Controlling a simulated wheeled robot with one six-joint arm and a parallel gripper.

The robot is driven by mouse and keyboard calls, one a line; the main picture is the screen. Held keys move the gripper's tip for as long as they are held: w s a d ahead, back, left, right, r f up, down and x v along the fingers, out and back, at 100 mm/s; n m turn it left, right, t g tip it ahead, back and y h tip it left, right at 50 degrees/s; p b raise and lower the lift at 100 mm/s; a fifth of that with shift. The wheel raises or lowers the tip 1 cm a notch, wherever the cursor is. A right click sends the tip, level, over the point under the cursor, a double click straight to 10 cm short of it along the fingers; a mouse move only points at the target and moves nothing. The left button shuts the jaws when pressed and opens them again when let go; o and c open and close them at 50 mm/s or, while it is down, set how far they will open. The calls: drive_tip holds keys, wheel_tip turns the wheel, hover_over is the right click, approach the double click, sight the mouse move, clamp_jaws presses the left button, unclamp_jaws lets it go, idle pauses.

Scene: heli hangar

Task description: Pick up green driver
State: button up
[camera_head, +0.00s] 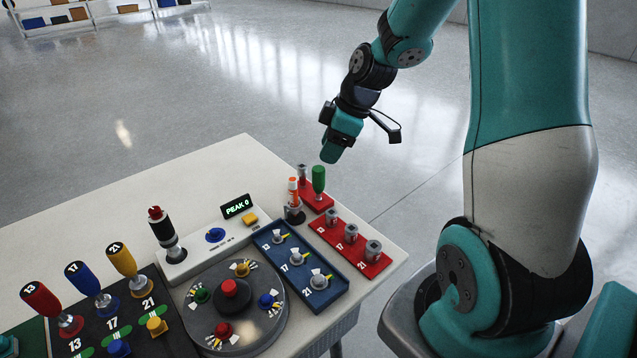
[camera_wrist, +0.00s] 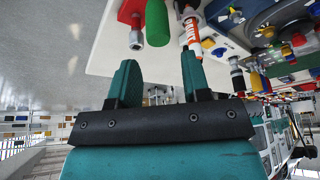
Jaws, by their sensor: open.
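The green driver (camera_head: 319,180) stands upright at the far right end of the table, at a small red block (camera_head: 318,197). Its green handle (camera_wrist: 157,24) also shows in the wrist view, above the space between my fingers. My gripper (camera_head: 333,150) hangs above and just behind the driver in the head view, apart from it. In the wrist view my gripper (camera_wrist: 158,80) has its two teal fingers spread, with nothing between them. The driver's lower end is hard to make out.
An orange-and-white tube (camera_head: 293,190) stands close left of the driver. A red tray (camera_head: 350,240) with several metal sockets and a blue tray (camera_head: 299,266) lie nearer. Open floor (camera_head: 260,80) lies beyond the table.

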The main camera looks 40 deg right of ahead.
sight(315, 179)
drive_tip(key=x, duration=0.9)
drive_tip(key=shift+w+d+f, duration=0.1)
drive_tip(key=shift+f, duration=0.2)
drive_tip(key=shift+c, duration=0.4)
drive_tip(key=c, duration=0.6)
